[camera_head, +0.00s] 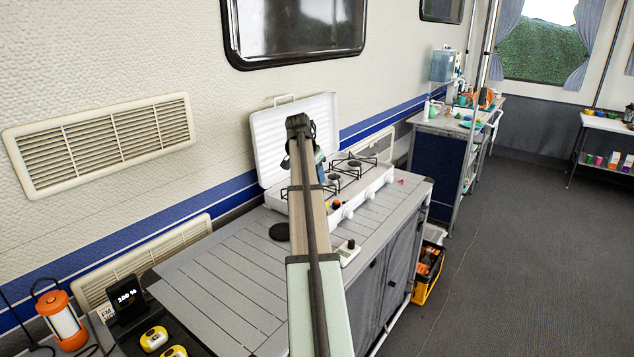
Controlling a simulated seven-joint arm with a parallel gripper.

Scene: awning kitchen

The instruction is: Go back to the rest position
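My arm reaches forward from the bottom middle over the grey slatted cabinet top (225,290). Its far end bends down in front of the white raised lid of the camping stove (268,135). My gripper (318,165) is small and mostly hidden behind my own arm, near the left side of the stove. I cannot tell whether its fingers are open or shut, or whether it holds anything.
The stove's burners (352,165) lie right of my arm. A black round item (280,231) and a small white box with a black knob (347,252) are on the cabinet. An orange lantern (62,322) stands at lower left. The floor (520,230) at right is clear.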

